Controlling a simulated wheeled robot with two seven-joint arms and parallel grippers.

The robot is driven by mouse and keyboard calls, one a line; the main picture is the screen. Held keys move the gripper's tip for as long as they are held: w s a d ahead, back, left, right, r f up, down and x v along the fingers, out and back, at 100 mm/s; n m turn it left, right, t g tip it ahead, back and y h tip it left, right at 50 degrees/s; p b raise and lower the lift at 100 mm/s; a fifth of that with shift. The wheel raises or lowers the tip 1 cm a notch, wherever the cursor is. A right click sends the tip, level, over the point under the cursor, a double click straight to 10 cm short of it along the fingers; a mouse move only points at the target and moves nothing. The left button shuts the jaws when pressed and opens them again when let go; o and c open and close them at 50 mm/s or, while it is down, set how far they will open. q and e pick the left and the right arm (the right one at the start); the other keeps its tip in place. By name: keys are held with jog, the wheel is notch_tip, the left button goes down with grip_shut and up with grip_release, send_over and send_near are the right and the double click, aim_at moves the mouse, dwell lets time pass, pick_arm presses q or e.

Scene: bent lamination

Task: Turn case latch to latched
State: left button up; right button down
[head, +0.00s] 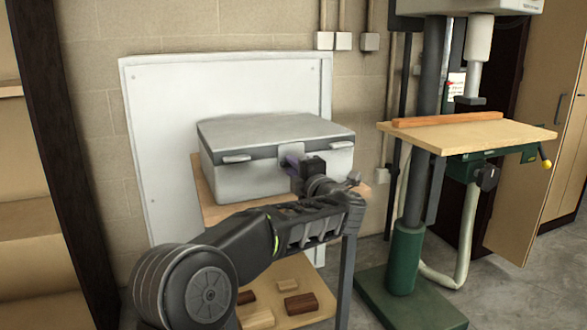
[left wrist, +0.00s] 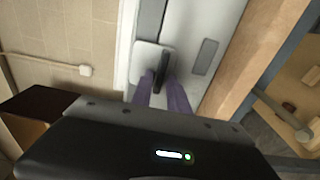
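A grey case (head: 240,180) with a closed lid stands on a wooden-topped stand against the wall. A pale latch plate (head: 294,151) sits at the middle of its front, and it also shows in the left wrist view (left wrist: 143,57). The case latch (left wrist: 163,72) is a dark narrow bar on that plate. My left gripper (head: 287,163) is at the plate, partly hiding it in the head view. In the left wrist view its two purple fingers (left wrist: 161,88) are apart, one on each side of the bar. Whether they touch it is unclear. My right gripper is out of view.
Two side clasps, left (head: 236,158) and right (head: 341,144), flank the latch. Wooden blocks (head: 300,303) lie on the stand's lower shelf. A drill press with a wooden table (head: 480,137) stands to the right. A white panel (head: 160,130) is behind the case.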

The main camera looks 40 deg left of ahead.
pick_arm(q)
jog(key=shift+o, duration=1.1)
jog(key=v, duration=0.7)
jog(key=shift+s+d, duration=0.2)
jog(key=shift+d, duration=0.15)
